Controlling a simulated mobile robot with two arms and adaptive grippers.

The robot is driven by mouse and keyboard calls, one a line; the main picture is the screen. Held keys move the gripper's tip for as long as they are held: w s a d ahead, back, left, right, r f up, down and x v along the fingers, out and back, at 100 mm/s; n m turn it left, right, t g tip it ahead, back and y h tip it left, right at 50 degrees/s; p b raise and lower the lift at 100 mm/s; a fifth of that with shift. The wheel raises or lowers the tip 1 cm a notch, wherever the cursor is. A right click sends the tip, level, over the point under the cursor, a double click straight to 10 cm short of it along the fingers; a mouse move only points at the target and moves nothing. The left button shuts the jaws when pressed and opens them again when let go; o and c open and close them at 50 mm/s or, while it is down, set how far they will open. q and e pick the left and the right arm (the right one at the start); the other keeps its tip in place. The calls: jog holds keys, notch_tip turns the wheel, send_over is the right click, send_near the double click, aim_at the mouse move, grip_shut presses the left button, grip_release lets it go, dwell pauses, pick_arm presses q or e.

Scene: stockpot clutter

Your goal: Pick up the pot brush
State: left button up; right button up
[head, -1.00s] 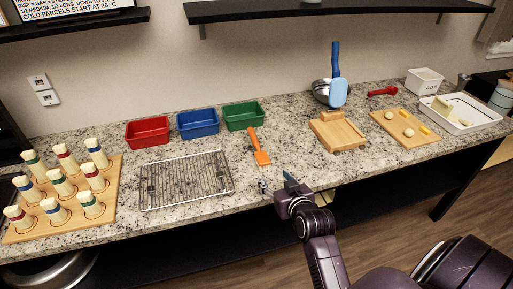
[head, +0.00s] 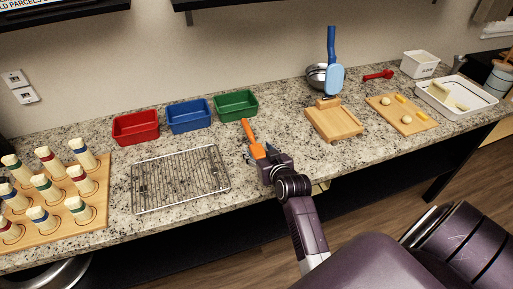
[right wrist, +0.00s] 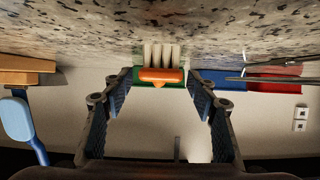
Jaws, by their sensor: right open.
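The pot brush, an orange brush (head: 252,135), lies on the speckled counter just right of the wire rack. In the right wrist view its orange body (right wrist: 161,77) and cream bristles (right wrist: 161,54) show end-on, bristles toward the counter. My right gripper (head: 261,154) is at the brush's near end, low over the counter's front. In the right wrist view its two fingers (right wrist: 160,92) are open, with the brush seen between their tips. I cannot tell whether the tips reach past its near end. My left gripper is not in view.
The wire rack (head: 180,178) lies left of the brush. Red (head: 136,127), blue (head: 189,116) and green (head: 236,105) bins stand behind. A wooden board (head: 334,121) lies to the right, with a blue-handled tool (head: 334,78) by a metal bowl behind it. Bare counter surrounds the brush's right side.

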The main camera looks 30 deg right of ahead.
aim_at(252, 139)
jog(key=shift+x, duration=1.15)
jog(key=c, duration=1.3)
